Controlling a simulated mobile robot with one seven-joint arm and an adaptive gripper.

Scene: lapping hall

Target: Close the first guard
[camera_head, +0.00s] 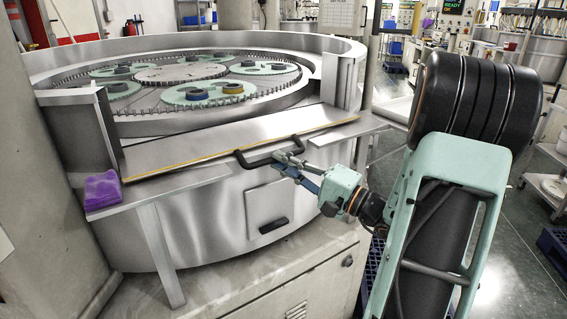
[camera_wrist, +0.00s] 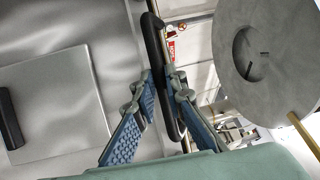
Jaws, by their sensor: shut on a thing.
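The guard (camera_head: 235,138) is a steel panel with a yellow strip along its front edge. It lies lowered, sloping toward me, across the opening in the round machine's wall. Its black bar handle (camera_head: 258,163) sticks out at the front edge. My gripper (camera_head: 284,160) is at the right part of this handle. In the wrist view the blue-padded fingers (camera_wrist: 160,92) stand on both sides of the black handle (camera_wrist: 156,45), shut on it. The exact contact is partly hidden by the fingers.
The round lapping machine (camera_head: 210,215) holds toothed green carriers (camera_head: 206,92) behind the guard. Steel posts (camera_head: 341,80) flank the opening. A small hatch (camera_head: 267,205) is below the handle. Open floor shows at right.

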